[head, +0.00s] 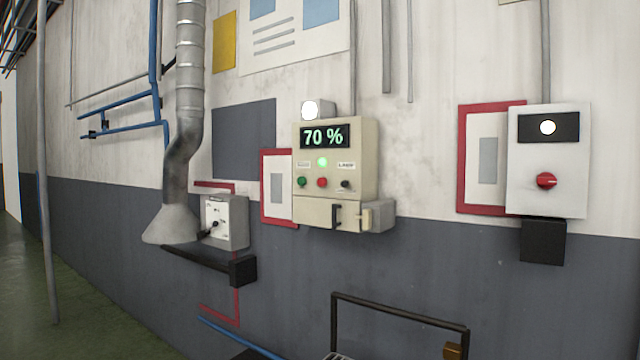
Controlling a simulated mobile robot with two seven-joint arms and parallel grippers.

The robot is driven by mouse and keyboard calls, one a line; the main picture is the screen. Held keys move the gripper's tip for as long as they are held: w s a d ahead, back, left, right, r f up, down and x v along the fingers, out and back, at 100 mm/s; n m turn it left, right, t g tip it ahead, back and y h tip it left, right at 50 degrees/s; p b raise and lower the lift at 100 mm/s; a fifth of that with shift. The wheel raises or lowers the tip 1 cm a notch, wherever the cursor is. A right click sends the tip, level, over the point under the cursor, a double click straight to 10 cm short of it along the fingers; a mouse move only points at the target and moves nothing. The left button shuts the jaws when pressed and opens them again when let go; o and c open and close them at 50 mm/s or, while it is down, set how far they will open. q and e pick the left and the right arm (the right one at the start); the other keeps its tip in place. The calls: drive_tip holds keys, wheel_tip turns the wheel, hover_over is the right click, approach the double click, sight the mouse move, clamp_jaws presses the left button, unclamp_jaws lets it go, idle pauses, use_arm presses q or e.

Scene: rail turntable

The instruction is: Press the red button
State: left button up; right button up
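The red button (322,182) is a small round button on the front of a beige control box (363,160) on the wall, near the middle of the head view. A green button (301,181) sits to its left and a small black switch (345,184) to its right. Above them a lit green lamp (322,162) and a display (325,136) reading "70 %" show. Neither of my grippers is in view, and nothing covers the red button.
A white box (573,160) with a red knob (546,180) hangs at the right. A grey box (240,222) and a duct with a flared hood (172,225) are at the left. A dark rail frame (400,310) stands below the control box.

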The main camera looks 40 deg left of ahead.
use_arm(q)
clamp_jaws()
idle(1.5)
